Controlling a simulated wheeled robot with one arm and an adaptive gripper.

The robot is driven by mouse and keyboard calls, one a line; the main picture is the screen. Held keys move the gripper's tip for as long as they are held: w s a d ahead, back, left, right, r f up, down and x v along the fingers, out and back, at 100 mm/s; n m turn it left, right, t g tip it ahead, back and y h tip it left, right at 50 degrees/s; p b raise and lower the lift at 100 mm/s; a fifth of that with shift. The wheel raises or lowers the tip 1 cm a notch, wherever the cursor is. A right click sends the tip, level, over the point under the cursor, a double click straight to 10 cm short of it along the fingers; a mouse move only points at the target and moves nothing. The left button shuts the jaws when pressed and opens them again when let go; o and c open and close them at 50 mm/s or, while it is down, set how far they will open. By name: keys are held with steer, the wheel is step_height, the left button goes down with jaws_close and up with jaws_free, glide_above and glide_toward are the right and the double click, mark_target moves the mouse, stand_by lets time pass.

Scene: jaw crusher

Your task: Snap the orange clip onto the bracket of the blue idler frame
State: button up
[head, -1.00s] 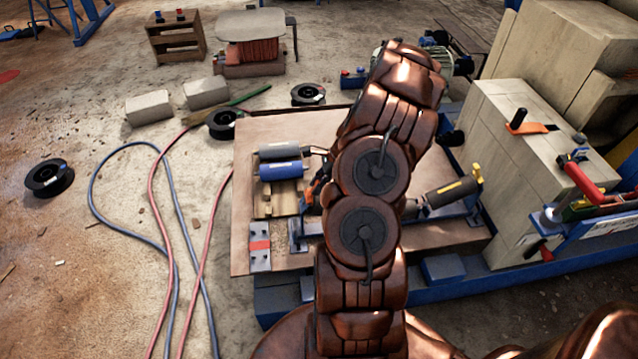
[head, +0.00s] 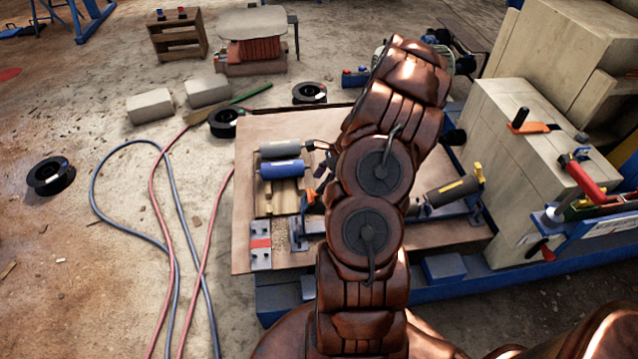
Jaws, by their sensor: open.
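The blue idler frame (head: 311,227) lies on the brown board, partly behind my arm. Its left bracket (head: 296,238) stands upright at the left end. A small orange piece (head: 320,188), which may be the orange clip, shows at the left edge of my arm, above the frame. My gripper (head: 325,156) is open and mostly hidden behind my arm; only dark parts show. I cannot tell whether it touches the orange piece.
A grey roller (head: 279,149) and a blue roller (head: 281,170) lie on the brown board (head: 247,128). A tan block with clamps (head: 510,150) stands at the right. Hoses (head: 158,225) cross the floor at left.

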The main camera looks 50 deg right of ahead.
steer(key=v, duration=1)
stand_by(0.6)
steer(key=s+a+r+n+g, duration=0.1)
steer(key=a+r+n, duration=0.3)
steer(key=a, duration=0.4)
steer(key=a+r+n+g, duration=0.2)
steer(key=a+r+n, duration=0.2)
steer(key=a, duration=0.5)
steer(key=s+a+r+n+g, duration=0.1)
steer(key=a+r+n, duration=0.25)
steer(key=a, duration=0.45)
steer(key=s+a+r+n+g+h, duration=0.1)
steer(key=s+a+n, duration=0.35)
steer(key=s, duration=0.25)
steer(key=s+a+r+n+h, duration=0.1)
steer(key=s+a+n+h, duration=0.15)
steer(key=s+n, duration=0.3)
steer(key=s+a+r+n+g+h, duration=0.1)
steer(key=s+a+r+n, duration=0.1)
steer(key=s+a+n, duration=0.35)
step_height(320, 180, up, 15)
steer(key=s+d+m+p, duration=0.1)
steer(key=p, duration=1.3)
steer(key=shift+d+m+t, duration=0.3)
steer(key=shift+d+t, duration=0.05)
steer(key=shift+t, duration=0.05)
steer(key=shift+o, duration=0.2)
steer(key=shift+s, duration=0.1)
